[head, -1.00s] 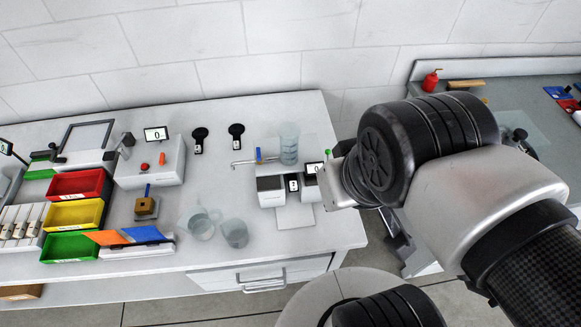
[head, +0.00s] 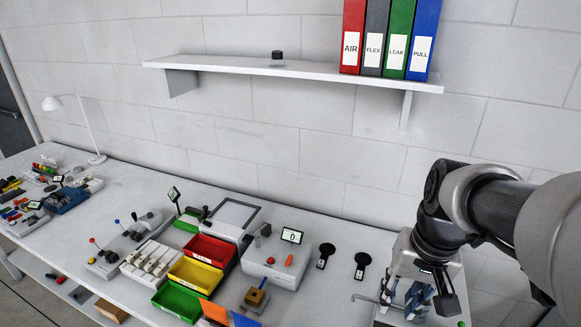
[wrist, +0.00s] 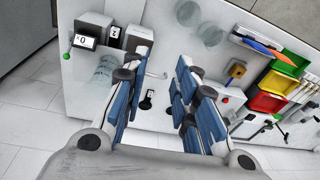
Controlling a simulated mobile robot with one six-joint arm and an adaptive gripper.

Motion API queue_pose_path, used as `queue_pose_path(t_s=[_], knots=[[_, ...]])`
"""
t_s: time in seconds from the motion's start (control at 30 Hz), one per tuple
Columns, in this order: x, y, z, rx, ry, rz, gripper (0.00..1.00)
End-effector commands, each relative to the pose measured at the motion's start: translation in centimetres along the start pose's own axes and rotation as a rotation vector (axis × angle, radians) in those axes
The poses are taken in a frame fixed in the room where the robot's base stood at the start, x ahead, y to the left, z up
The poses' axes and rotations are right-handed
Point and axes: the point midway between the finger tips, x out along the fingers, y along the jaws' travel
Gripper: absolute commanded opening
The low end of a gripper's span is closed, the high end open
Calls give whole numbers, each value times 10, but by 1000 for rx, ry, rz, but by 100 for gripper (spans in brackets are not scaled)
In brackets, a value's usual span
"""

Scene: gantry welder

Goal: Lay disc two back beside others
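Two black discs with short stems and pale labels lie on the bench: a left one (head: 327,250) and a right one (head: 361,262). I cannot read which is disc two. My gripper (head: 403,300) points down over the bench, to the right of the discs. In the wrist view my gripper (wrist: 158,85) has its blue-padded fingers wide apart. A black disc (wrist: 148,98) shows on the bench in the gap, below the fingers and not gripped.
Red (head: 210,250), yellow (head: 195,274) and green (head: 180,301) bins stand left of a white box with a display (head: 275,262). A shelf (head: 300,73) above holds several binders and a small black round object (head: 277,58). Clear beakers (wrist: 103,70) stand on the bench.

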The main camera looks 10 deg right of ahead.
Motion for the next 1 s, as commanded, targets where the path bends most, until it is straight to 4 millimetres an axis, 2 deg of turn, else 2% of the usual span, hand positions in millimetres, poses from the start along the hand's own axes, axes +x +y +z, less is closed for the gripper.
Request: queue_pose_path(t_s=[0.2,0.4,0.57,0.67,1.0], knots=[[32,51,-29,73,-57,47,27],[52,87,-42,106,-90,78,27],[63,94,-44,111,-95,84,27],[76,95,-42,110,-98,83,27],[143,100,-35,109,-98,83,27]])
